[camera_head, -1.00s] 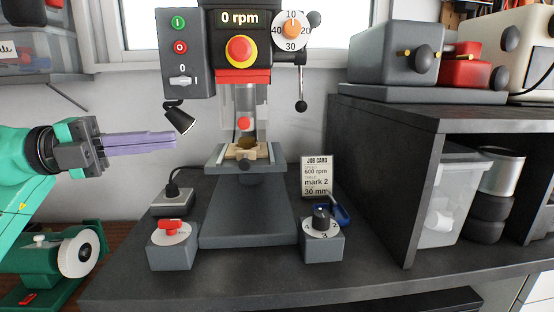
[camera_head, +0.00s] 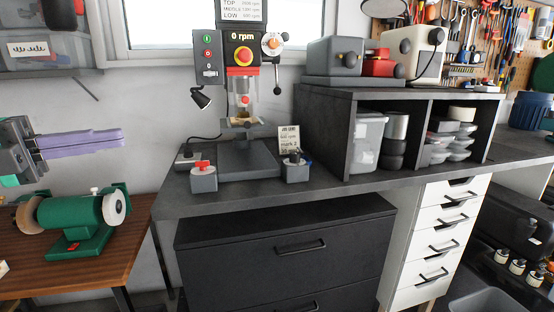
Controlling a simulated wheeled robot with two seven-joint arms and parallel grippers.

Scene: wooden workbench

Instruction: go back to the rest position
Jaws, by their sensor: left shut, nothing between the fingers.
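My left gripper (camera_head: 120,139) is at the left edge of the head view, its purple fingers pointing right and closed together with nothing between them. It is in the air above the green bench grinder (camera_head: 70,220) and left of the drill press (camera_head: 243,95), clear of both. My right gripper is not in view. The drill press display reads 0 rpm, and a pale workpiece (camera_head: 243,122) sits on its table under the clear guard.
A red-knobbed switch box (camera_head: 203,179), a dark-knobbed box (camera_head: 296,169) and a job card (camera_head: 289,140) stand on the dark bench by the press. A shelf unit (camera_head: 350,132) stands to the right. A wooden bench (camera_head: 130,235) bears the grinder.

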